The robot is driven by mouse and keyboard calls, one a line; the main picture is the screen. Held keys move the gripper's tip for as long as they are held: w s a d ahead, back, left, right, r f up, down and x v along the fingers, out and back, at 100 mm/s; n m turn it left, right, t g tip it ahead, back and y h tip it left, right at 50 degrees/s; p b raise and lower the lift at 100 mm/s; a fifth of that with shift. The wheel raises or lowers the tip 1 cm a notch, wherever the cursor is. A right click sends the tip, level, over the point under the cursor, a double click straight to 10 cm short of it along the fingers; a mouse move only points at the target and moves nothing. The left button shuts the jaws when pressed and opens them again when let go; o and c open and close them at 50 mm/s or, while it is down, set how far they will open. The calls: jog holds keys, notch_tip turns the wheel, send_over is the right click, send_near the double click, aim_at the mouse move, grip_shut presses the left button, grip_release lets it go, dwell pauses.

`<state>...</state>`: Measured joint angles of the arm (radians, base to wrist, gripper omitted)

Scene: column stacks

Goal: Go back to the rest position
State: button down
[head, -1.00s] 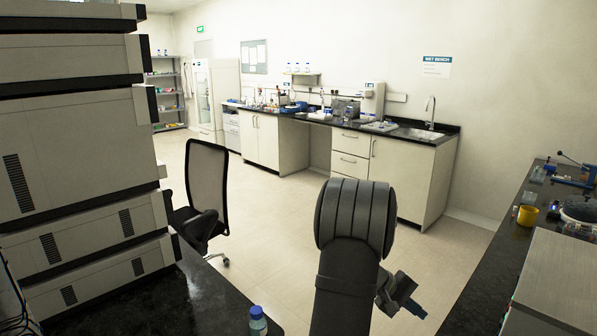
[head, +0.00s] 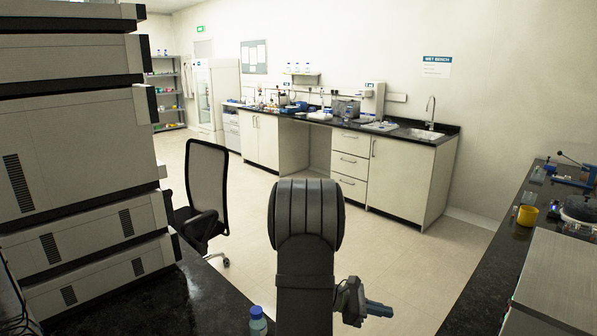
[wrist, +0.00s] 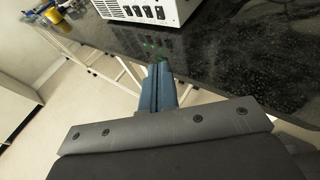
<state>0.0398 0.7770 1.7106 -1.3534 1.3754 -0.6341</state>
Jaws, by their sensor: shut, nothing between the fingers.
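My gripper (head: 379,309) shows in the head view at the lower middle, to the right of my dark arm, with its blue fingers pointing right over the open floor. In the wrist view my gripper (wrist: 163,68) has its two blue fingers side by side, shut with nothing between them. Past the fingertips in that view lies the edge of a black speckled bench (wrist: 235,60). The fingers appear clear of it.
A stack of grey instruments (head: 80,130) stands at the left, with a blue-capped bottle (head: 258,322) near my arm. An office chair (head: 207,190) stands behind. The right bench (head: 490,265) holds a yellow cup (head: 527,215) and a grey box (head: 560,280). The middle floor is free.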

jog(key=shift+d+f, duration=0.15)
jog(key=shift+d, duration=0.35)
jog(key=c, duration=1.9)
grip_release()
jog(key=shift+c, duration=0.2)
jog(key=o, duration=1.8)
jog(key=w+d, duration=0.6)
jog(key=shift+w, duration=0.4)
jog(key=shift+o, duration=0.7)
jog(key=x, duration=0.9)
jog(key=shift+d, duration=0.35)
jog(key=shift+a, duration=0.1)
jog(key=v, duration=1)
